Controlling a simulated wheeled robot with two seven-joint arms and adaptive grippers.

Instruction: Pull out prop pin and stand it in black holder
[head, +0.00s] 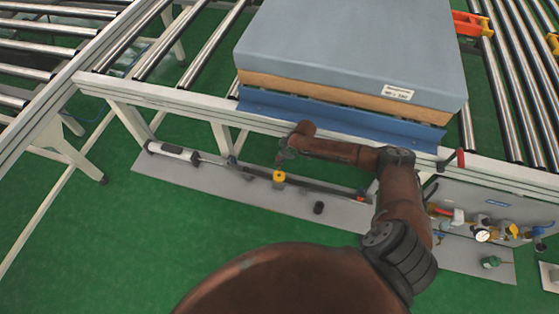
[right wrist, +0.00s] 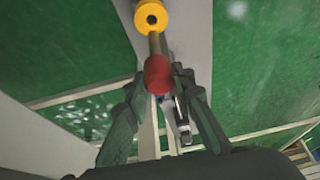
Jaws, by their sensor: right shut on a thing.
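The prop pin shows in the right wrist view as a red knob (right wrist: 158,75) with a thin shaft pointing to a yellow collar (right wrist: 151,16). The collar also shows in the head view (head: 278,177). I cannot tell whether the shaft's tip is inside the collar or in front of it. My right gripper (right wrist: 163,108) is shut on the pin at its red end; in the head view it is small and dark (head: 284,156), just above the collar. A short black cylinder, likely the black holder (head: 319,208), stands on the grey base strip, right of the collar. My left gripper is not in view.
A blue-grey mattress (head: 350,45) lies above the blue plate (head: 330,118) on the roller conveyor. A white cylinder with a rod (head: 172,151) lies along the grey strip (head: 225,188). Gauges and valves (head: 482,235) stand at right. Green floor is clear in front.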

